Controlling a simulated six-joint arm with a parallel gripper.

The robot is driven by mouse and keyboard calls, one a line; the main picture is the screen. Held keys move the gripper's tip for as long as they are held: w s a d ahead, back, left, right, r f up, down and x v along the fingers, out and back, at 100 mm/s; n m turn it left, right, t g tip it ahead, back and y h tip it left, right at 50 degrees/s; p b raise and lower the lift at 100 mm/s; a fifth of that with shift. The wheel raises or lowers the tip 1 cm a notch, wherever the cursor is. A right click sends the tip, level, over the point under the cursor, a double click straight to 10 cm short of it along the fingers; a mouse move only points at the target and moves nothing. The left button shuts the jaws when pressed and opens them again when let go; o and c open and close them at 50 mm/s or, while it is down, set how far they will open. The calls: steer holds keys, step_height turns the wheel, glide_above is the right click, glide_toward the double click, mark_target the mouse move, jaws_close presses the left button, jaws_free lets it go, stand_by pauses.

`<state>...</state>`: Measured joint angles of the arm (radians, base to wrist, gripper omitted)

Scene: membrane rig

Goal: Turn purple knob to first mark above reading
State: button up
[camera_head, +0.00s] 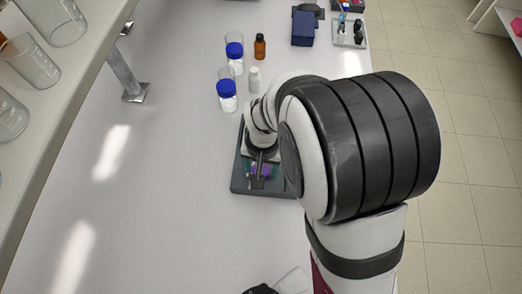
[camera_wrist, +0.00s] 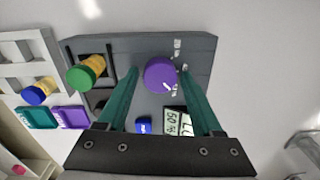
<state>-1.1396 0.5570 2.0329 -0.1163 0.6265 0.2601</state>
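The purple knob (camera_wrist: 159,74) sits on the dark grey rig panel (camera_wrist: 205,45) in the wrist view, with a pale pointer line on its lower right face. Small white marks lie around its right side, too small to read. My gripper (camera_wrist: 159,69) has its two teal fingers on either side of the knob, with narrow gaps showing, so it looks open around it. A display (camera_wrist: 173,121) below the knob shows partly readable digits, and the right finger partly hides it. In the head view the purple knob (camera_head: 262,171) is partly hidden by my gripper.
A green-capped part (camera_wrist: 85,74) and a blue-capped part (camera_wrist: 36,96) lie left of the knob. A blue button (camera_wrist: 144,127) is below it. In the head view, blue-capped bottles (camera_head: 227,96) and a brown bottle (camera_head: 260,46) stand beyond the rig.

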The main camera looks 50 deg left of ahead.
mark_target(263, 171)
steer(key=shift+o, duration=0.8)
step_height(263, 171, up, 16)
steer(key=shift+w+d, duration=0.15)
steer(key=shift+f, duration=0.1)
